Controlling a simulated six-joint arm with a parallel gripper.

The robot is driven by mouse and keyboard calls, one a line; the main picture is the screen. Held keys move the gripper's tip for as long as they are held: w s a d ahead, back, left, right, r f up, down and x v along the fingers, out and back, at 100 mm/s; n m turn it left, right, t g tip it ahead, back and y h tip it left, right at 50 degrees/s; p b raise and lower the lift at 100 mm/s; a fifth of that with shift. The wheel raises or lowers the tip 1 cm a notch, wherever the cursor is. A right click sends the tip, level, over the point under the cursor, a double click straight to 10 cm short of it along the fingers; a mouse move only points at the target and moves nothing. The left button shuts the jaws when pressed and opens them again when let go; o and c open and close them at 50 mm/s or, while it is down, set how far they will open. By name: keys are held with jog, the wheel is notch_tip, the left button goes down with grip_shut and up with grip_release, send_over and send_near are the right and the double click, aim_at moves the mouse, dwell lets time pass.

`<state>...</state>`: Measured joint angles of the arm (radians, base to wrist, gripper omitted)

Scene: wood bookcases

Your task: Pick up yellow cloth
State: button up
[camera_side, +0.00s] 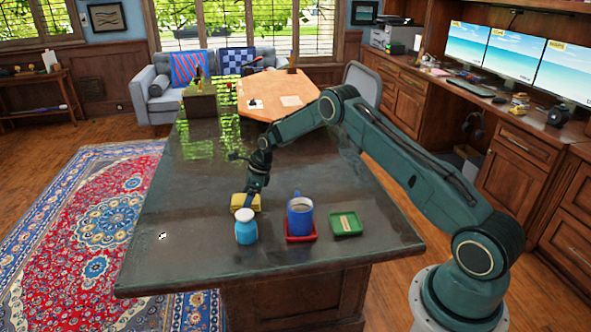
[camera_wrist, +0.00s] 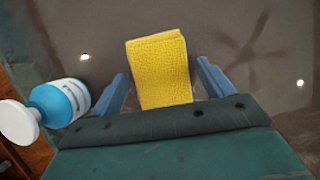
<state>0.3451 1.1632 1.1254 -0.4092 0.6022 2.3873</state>
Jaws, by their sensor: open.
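The yellow cloth (camera_side: 240,203) is a folded, textured block lying on the dark table top, behind the blue bottle in the side view. In the wrist view the yellow cloth (camera_wrist: 160,72) sits between the two blue fingers of my gripper (camera_wrist: 165,85). The fingers are apart, with a gap on each side of the cloth, a wider one on the right. The cloth's lower end is hidden by the gripper body. In the side view my gripper (camera_side: 251,191) points down at the cloth and hides part of it.
A blue bottle with a white cap (camera_side: 246,229) stands close in front of the cloth; it also shows at the left in the wrist view (camera_wrist: 62,103). A blue mug (camera_side: 300,217) stands on a red coaster (camera_side: 300,238). A green tray (camera_side: 346,224) lies to its right. The table's left part (camera_side: 185,215) is mostly clear.

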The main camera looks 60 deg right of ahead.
jog(key=shift+f, duration=0.25)
dwell(0.5)
jog(key=c, duration=1.1)
